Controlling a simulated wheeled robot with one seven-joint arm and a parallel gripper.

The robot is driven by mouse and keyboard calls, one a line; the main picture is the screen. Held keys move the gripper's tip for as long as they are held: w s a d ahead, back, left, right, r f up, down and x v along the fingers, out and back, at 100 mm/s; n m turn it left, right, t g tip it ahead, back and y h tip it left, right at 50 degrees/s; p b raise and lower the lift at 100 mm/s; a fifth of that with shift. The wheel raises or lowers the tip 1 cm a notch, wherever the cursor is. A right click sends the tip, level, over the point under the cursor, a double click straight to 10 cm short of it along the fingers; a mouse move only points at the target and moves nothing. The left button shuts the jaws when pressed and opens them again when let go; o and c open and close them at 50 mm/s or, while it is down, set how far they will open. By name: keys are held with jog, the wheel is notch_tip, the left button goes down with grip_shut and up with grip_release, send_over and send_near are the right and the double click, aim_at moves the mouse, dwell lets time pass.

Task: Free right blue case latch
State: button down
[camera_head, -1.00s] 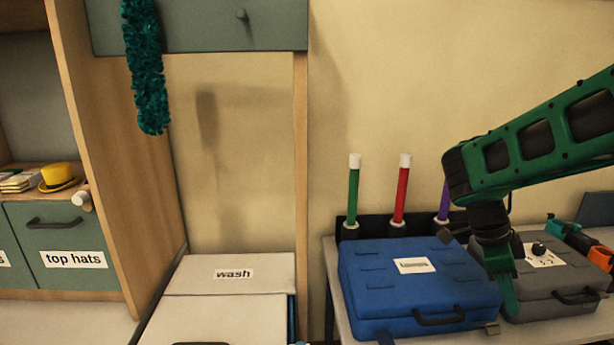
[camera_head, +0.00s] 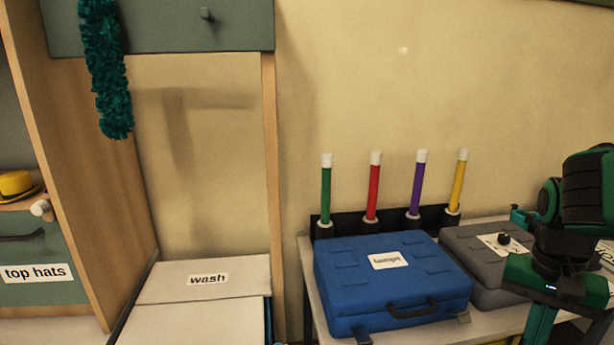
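The blue case (camera_head: 336,296) lies shut on the table, with a white label on its lid and a dark handle (camera_head: 412,309) on its front. My gripper (camera_head: 570,328) is to the right of the blue case, in front of the grey case, clear of the right latch. Its green fingers appear apart with nothing between them; their tips are cut off by the frame.
A grey case (camera_head: 478,268) with a labelled lid stands right of the blue case, partly behind my arm. Green, red (camera_head: 373,188), purple and yellow (camera_head: 458,182) wands stand in a dark rack behind. A white "wash" bin (camera_head: 200,296) is at left.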

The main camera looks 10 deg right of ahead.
jog(key=s+n, duration=0.1)
jog(key=s+a+n, duration=0.1)
jog(key=n, duration=0.1)
jog(key=shift+s+a+f+n+t+y, duration=0.2)
jog(key=shift+s+a+n+t+y, duration=0.1)
jog(key=shift+s+t+y, duration=0.1)
